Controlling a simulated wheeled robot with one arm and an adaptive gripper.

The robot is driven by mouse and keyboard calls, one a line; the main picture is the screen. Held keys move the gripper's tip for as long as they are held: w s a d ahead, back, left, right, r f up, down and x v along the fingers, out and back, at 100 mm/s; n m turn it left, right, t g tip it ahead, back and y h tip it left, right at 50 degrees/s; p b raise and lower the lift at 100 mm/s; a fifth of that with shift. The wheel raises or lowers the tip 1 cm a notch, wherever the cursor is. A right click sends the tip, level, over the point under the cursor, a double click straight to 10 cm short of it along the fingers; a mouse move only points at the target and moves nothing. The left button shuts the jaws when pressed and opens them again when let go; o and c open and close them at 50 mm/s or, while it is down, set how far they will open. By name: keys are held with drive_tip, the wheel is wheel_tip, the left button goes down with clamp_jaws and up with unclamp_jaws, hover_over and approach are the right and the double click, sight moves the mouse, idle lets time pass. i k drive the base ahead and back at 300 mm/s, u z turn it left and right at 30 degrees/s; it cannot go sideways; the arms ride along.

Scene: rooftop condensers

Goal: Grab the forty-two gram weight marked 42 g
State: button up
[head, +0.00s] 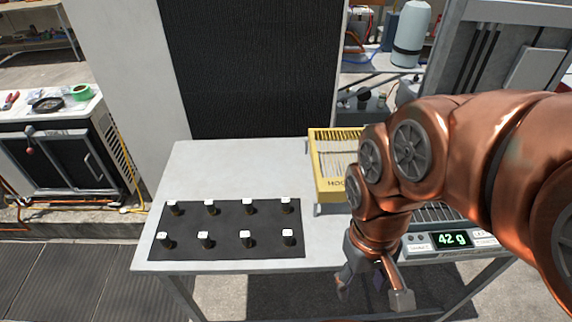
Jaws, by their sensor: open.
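Several small dark weights with white tops stand upright in two rows on a black mat (230,230) at the table's front left. The front row includes one at the left (166,242) and one at the right (288,239); the back row includes one at the right (286,207). Their markings are too small to read, so I cannot tell which is 42 g. A grey device with a lit display (451,240) reading "42 g" sits at the right, partly behind my arm. My gripper (371,291) is open, pointing down near the table's front edge, right of the mat and apart from the weights.
A yellow tray (331,188) with partly hidden lettering stands behind my arm at the table's back right. The grey table (225,165) is clear behind the mat. A tall dark-grilled unit (248,70) stands behind the table. A separate bench (55,125) is at left.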

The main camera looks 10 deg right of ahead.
sight(209, 203)
drive_tip(key=u, duration=0.4)
drive_tip(key=k, duration=1.15)
drive_tip(key=u, duration=1.7)
drive_tip(key=i, duration=1.45)
drive_tip(key=z, duration=0.8)
drive_tip(key=i, duration=0.3)
drive_tip(key=z, duration=0.4)
